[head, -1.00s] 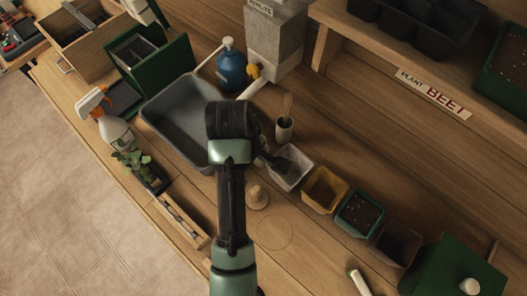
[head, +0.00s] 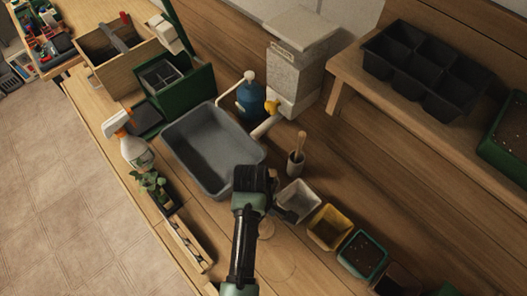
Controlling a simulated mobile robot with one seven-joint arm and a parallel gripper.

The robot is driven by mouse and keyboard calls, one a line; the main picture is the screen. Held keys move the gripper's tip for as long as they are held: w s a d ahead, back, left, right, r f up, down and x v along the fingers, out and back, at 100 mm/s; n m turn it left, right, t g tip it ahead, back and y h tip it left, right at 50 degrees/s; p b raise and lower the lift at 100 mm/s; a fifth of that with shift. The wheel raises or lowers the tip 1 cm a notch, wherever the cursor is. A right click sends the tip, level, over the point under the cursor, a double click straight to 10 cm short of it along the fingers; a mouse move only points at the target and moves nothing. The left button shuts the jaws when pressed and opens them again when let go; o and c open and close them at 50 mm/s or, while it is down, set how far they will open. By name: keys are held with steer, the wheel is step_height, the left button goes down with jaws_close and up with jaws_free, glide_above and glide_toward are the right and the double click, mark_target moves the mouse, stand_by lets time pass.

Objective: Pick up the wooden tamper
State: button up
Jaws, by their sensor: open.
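The wooden tamper (head: 267,229) appears as a small pale wooden piece standing on the bench, just right of my arm in the head view. My arm hides part of it. My gripper (head: 284,213) is a dark shape beside the grey-white square pot (head: 299,196), a little above and right of the tamper in the picture. Its jaws are open but small and partly covered by my arm, so the fingers show poorly. I see nothing held in it.
A grey basin (head: 182,143) lies left of my arm. A dark cup (head: 295,165) with a wooden-handled tool stands above the pots. Yellow (head: 328,228) and green (head: 362,255) pots run to the lower right. A narrow wooden tray (head: 189,243) lies at the bench's front edge.

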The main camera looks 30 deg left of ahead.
steer(key=shift+d+f, duration=0.2)
steer(key=shift+f, duration=1.55)
jaws_close()
